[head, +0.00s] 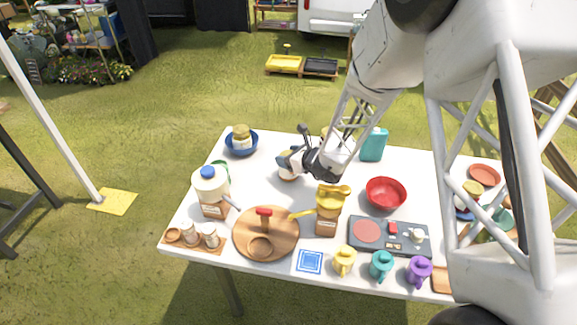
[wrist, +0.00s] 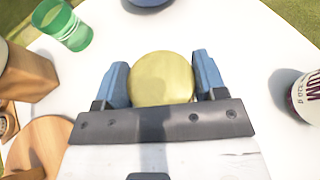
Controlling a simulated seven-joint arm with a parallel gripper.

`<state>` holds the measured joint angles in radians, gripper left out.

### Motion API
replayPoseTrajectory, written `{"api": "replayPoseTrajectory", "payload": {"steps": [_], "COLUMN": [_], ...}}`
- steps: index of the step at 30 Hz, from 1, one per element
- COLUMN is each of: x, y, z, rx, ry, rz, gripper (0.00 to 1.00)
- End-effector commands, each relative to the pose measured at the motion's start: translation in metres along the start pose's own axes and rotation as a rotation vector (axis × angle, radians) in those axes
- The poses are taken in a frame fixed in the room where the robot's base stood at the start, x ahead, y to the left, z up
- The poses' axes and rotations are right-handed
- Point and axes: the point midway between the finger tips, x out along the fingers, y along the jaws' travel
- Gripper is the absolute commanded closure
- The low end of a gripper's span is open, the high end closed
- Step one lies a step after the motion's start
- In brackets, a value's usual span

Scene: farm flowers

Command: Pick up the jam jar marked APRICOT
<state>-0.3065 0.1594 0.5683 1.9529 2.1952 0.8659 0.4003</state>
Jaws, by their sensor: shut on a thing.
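My gripper (head: 292,164) is low over the back middle of the white table. In the wrist view, my gripper (wrist: 161,72) has its two blue fingers on either side of a round gold jar lid (wrist: 160,80) and is shut on that jar. The held jar (head: 287,174) is partly hidden by the gripper in the head view, and its label cannot be read. Another jar (wrist: 306,98) stands at the right edge of the wrist view; its label shows dark letters ending in "UM". A gold-lidded jar (head: 241,140) sits in the blue bowl (head: 241,151).
A green cup (wrist: 68,27) and a wooden block (wrist: 28,72) are left of the gripper in the wrist view.

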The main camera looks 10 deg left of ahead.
Motion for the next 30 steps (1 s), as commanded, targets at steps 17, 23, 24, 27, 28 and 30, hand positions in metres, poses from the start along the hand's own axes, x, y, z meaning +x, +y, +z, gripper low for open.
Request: {"api": "replayPoseTrajectory", "payload": {"steps": [17,23,24,27,28,30], "x": [-0.002,-0.009,-0.011,-0.016,-0.018,-0.021], "y": [0.0,0.0,0.0,0.0,0.0,0.0], "z": [0.005,0.021,0.025,0.039,0.043,0.052], "rx": [0.001,-0.002,-0.001,-0.002,-0.002,-0.002], "ry": [0.001,0.0,0.0,-0.002,-0.003,-0.002], "rz": [0.0,0.0,0.0,-0.001,-0.001,0.0], "gripper": [0.76,0.76,0.76,0.76,0.76,0.76]}}
